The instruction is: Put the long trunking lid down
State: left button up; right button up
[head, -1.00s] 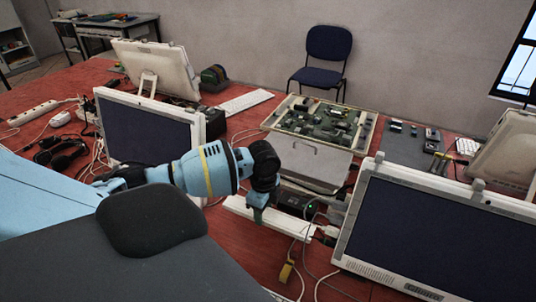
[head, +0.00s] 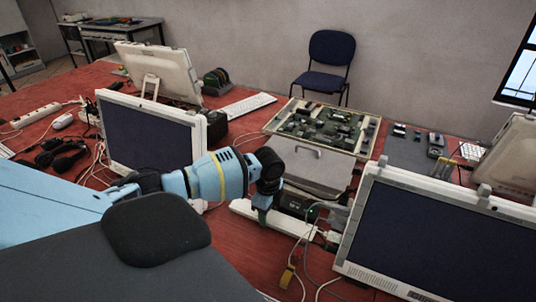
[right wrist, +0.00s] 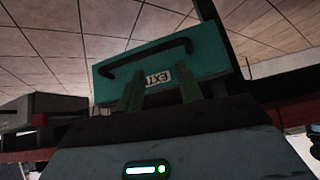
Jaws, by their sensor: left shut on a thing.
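The long trunking lid (head: 291,227) is a white strip lying low over the red table (head: 232,254) in the middle of the head view. My left gripper (head: 262,216) points down and is shut on it, hiding part of its middle. I cannot tell whether the lid touches the table. In the right wrist view my right gripper (right wrist: 161,92) has its two fingers apart with nothing between them; it is outside the head view.
A large monitor (head: 435,238) stands right of the lid, another (head: 150,132) to the left. Behind the lid are a grey case (head: 316,167) and a circuit-board tray (head: 325,128). Cables (head: 300,252) run by its right end. A teal box with a dark handle (right wrist: 205,55) is beyond my right fingers.

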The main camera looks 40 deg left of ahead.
aim_at(268, 215)
pick_arm(q)
jog(key=shift+f, duration=0.15)
jog(key=o, duration=1)
notch_tip(268, 215, up, 12)
jog(key=shift+r+p, duration=0.2)
jog(key=shift+p, duration=0.4)
